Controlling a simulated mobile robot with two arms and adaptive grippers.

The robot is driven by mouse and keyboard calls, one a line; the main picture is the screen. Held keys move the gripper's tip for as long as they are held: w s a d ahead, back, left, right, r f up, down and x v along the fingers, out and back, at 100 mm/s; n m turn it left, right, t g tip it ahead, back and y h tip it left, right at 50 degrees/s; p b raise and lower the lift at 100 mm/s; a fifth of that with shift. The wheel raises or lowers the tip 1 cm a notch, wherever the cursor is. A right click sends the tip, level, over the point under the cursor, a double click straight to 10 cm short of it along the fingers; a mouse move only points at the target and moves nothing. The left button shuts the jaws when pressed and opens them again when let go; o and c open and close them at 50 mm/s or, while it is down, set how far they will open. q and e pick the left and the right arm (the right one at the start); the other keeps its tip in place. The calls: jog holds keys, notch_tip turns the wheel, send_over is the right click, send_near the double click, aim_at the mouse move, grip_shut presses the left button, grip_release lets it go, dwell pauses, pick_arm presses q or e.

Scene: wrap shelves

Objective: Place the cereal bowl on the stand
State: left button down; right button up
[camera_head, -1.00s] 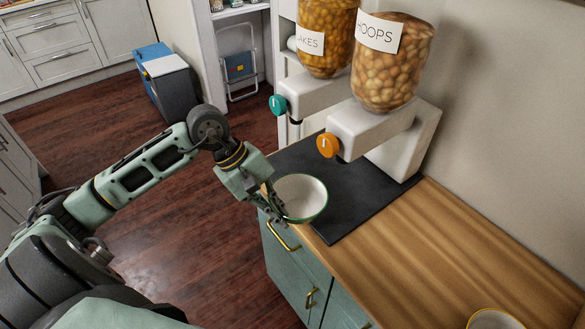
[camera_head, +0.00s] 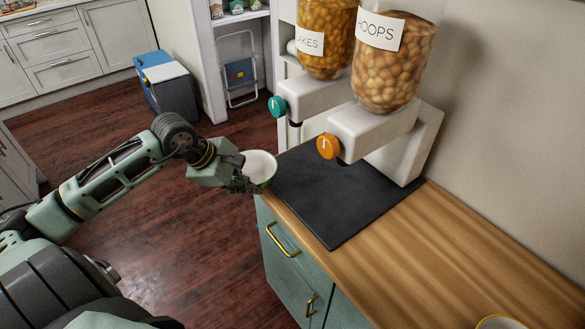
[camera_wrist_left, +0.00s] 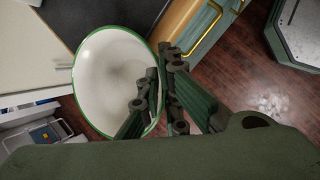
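The cereal bowl (camera_head: 260,168) is white inside with a green rim. My left gripper (camera_head: 248,182) is shut on the bowl's near wall and holds it in the air just off the left edge of the counter. In the left wrist view the bowl (camera_wrist_left: 105,75) shows its empty inside, with the fingers (camera_wrist_left: 160,95) pinching its rim. The black mat (camera_head: 335,200) lies on the counter below the dispensers; I cannot tell whether it is the stand. My right gripper is not in view.
Two cereal dispensers stand on the counter, one with a teal knob (camera_head: 278,106) and one with an orange knob (camera_head: 328,146). Another bowl (camera_head: 500,322) is partly cut off at the bottom right. The wooden counter (camera_head: 450,250) between is clear.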

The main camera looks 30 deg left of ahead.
pick_arm(q)
jog(key=w+d+p, duration=0.1)
jog(key=w, duration=0.2)
jog(key=w+d+p, duration=0.1)
jog(key=w+d, duration=0.1)
jog(key=w, duration=0.1)
jog(key=w+d+p, duration=0.1)
jog(key=w, duration=0.2)
jog(key=shift+d+r, duration=0.2)
jog(key=shift+d, duration=0.1)
jog(key=shift+w+d+r+p, duration=0.1)
jog(key=shift+w+d+p, duration=0.2)
jog(key=shift+w, duration=0.3)
jog(key=shift+w+d+r+p, duration=0.1)
jog(key=shift+w+d+p, duration=0.1)
jog(key=shift+w+d, duration=0.3)
jog(key=shift+p+x, duration=0.45)
jog(key=shift+x, duration=0.55)
jog(key=shift+a+f, duration=0.2)
jog(key=shift+s+a, duration=0.1)
jog(key=shift+s, duration=0.05)
jog(key=c, duration=2)
grip_release()
jog(key=shift+f, duration=0.1)
